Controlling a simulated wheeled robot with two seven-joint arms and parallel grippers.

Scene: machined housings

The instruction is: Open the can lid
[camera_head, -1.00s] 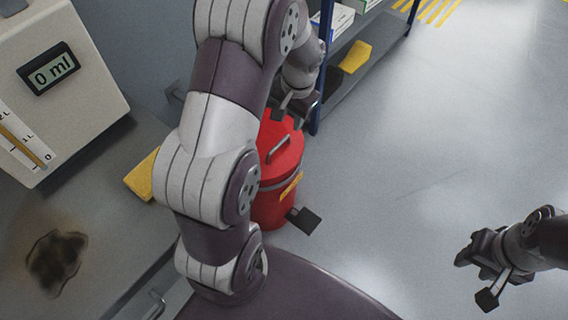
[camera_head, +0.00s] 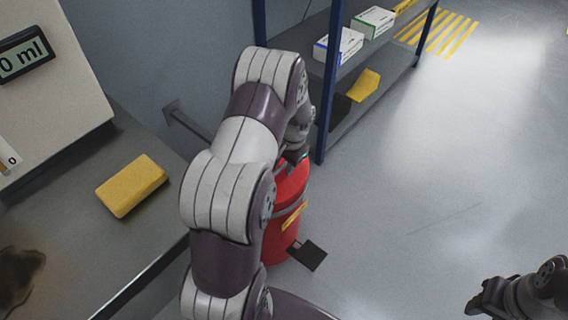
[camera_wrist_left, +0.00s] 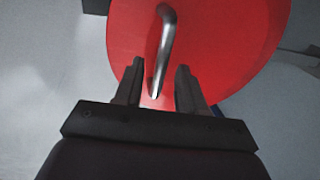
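The red can (camera_head: 283,238) stands on the floor, partly hidden behind my left arm in the head view. Its red lid (camera_wrist_left: 225,40) fills the upper part of the left wrist view, with a grey metal bar handle (camera_wrist_left: 166,40) on it. My left gripper (camera_wrist_left: 158,75) is open, with the near end of the handle between its two fingers; I cannot tell whether either finger touches it. A dark pedal (camera_head: 307,254) sticks out at the can's base. My right gripper (camera_head: 478,302) is at the lower right, far from the can; its fingers are unclear.
A blue-post shelf (camera_head: 330,85) with boxes (camera_head: 338,46) stands just behind the can. A grey counter (camera_head: 75,205) with a yellow sponge (camera_head: 132,186) is at the left. The floor (camera_head: 420,180) to the right is clear.

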